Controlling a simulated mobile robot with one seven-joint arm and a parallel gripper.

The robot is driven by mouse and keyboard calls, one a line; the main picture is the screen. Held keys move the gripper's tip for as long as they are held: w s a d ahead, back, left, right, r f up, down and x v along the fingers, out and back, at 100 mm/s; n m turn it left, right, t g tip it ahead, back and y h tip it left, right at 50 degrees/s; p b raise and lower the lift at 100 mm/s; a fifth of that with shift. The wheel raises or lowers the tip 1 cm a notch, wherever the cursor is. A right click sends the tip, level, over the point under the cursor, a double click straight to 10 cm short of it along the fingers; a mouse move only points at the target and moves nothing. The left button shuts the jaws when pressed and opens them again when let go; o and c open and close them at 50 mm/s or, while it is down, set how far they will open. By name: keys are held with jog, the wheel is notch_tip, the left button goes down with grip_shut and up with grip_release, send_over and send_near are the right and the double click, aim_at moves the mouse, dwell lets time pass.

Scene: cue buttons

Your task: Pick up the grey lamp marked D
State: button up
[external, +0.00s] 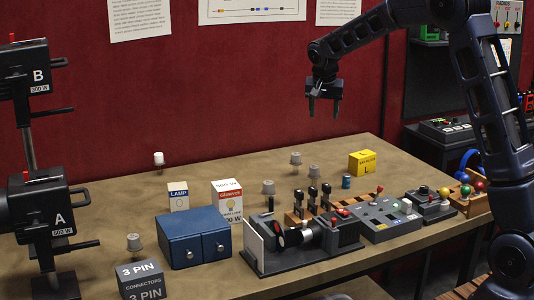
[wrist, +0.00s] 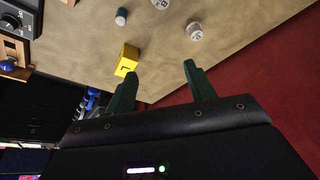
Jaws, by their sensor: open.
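Small grey lamps stand on the table: one at the back (external: 295,158), one nearer the middle (external: 268,187) and one at the front left (external: 134,242). The wrist view shows a round grey lamp top with a dark mark (wrist: 195,31) and another cut by the top edge (wrist: 160,4). I cannot read for certain which is marked D. My gripper (external: 323,112) is open and empty, high above the back of the table and pointing down. In the wrist view its two fingers (wrist: 161,70) are apart with bare table and nothing gripped between them.
A yellow box (external: 362,162) and a small blue can (external: 347,182) stand right of the back lamp. A blue drawer box (external: 187,240), machine panels (external: 388,220) and upright levers (external: 312,196) crowd the front. A white lamp (external: 158,159) stands at the back left.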

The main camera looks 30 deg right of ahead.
jog(key=m, duration=0.1)
send_near(296, 154)
jog(key=f, duration=0.1)
jog(key=shift+h, duration=0.5)
jog(key=shift+a+x, duration=0.15)
jog(key=shift+x, duration=2.65)
jog(key=shift+a+x, duration=0.2)
jog(key=shift+x, duration=2.6)
jog(key=shift+w, duration=0.15)
jog(key=c, duration=0.8)
